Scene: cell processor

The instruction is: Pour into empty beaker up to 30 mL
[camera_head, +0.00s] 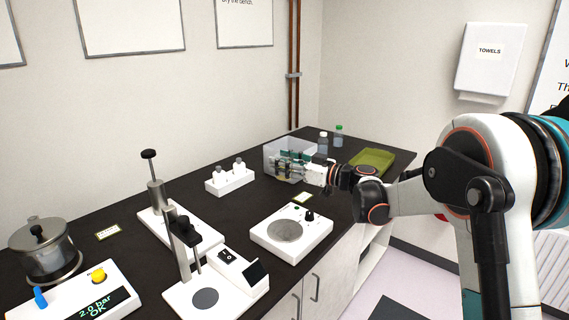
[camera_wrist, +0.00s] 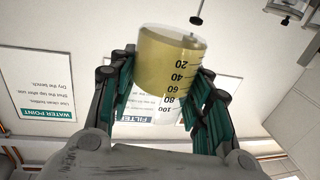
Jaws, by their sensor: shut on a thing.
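My gripper (camera_head: 286,165) is over the bench beside a clear bin. In the wrist view my gripper (camera_wrist: 168,95) is shut on a clear graduated beaker (camera_wrist: 160,70), with one teal finger on each side. The beaker holds yellow liquid that reaches between the 60 and 80 marks. The wrist picture is upside down, so the liquid lies at the beaker's base, and the beaker looks roughly upright. In the head view the fingers mostly hide it. I cannot make out a second, empty beaker in either view.
The clear bin (camera_head: 271,148) stands behind my gripper. Two capped bottles (camera_head: 323,143) (camera_head: 339,136) and a green tray (camera_head: 373,161) are to the right. A white hotplate-like device (camera_head: 312,240) is in front. A white rack (camera_head: 229,181) and a stand (camera_head: 180,238) are left.

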